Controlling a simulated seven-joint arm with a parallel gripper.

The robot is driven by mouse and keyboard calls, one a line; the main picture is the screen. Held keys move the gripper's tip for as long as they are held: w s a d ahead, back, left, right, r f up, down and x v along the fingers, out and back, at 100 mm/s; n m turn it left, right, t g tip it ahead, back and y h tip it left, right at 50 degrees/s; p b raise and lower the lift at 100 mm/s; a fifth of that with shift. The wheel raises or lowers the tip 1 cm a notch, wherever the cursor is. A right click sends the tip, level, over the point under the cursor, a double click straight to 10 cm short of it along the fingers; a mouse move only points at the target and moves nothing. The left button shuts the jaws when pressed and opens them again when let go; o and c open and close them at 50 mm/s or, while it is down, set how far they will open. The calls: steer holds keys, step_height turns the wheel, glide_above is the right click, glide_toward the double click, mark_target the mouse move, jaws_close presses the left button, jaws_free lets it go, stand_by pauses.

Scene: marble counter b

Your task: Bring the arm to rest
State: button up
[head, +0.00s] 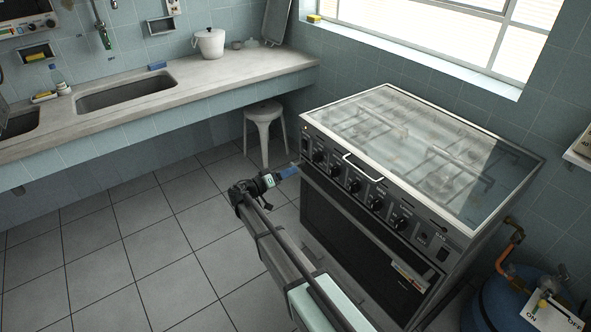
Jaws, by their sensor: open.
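My gripper (290,171) is at the end of my arm, which reaches up from the bottom middle of the head view. It is in front of the stove's left front corner, near the knob panel. It is small in the picture; its jaws are open and I see nothing held in them. Whether it touches the stove (372,262) cannot be told from this view.
The stove has a glass lid (420,150), a white handle (362,167) and several knobs. A white stool (264,125) stands behind my gripper. A counter (225,75) with a sink runs along the left wall. A blue gas cylinder (497,300) is at right. The tiled floor (130,235) at left is clear.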

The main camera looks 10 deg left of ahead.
steer(key=shift+s+a, duration=0.45)
stand_by(0.4)
steer(key=s+d+f+n+g+y, duration=0.4)
steer(key=s+f+g, duration=0.1)
steer(key=s+f, duration=0.6)
steer(key=s+d+f+n+g+y, duration=0.4)
steer(key=s+f+g, duration=0.2)
steer(key=s+f, duration=0.55)
steer(key=s+d+f+m+g+y, duration=0.1)
steer(key=s+d+f+m+g, duration=0.1)
steer(key=s+d, duration=0.7)
steer(key=s+d+f+m+g+y, duration=0.2)
steer(key=s+d+f, duration=0.3)
steer(key=s+d, duration=0.4)
steer(key=s+d+f+m+g+y, duration=0.1)
steer(key=s+d+f+m+g, duration=0.2)
steer(key=s+d, duration=0.7)
steer(key=s+m+g, duration=0.1)
steer(key=s, duration=0.7)
steer(key=shift+f+g+y, duration=0.15)
steer(key=shift+g+y, duration=0.15)
steer(key=shift+y, duration=0.1)
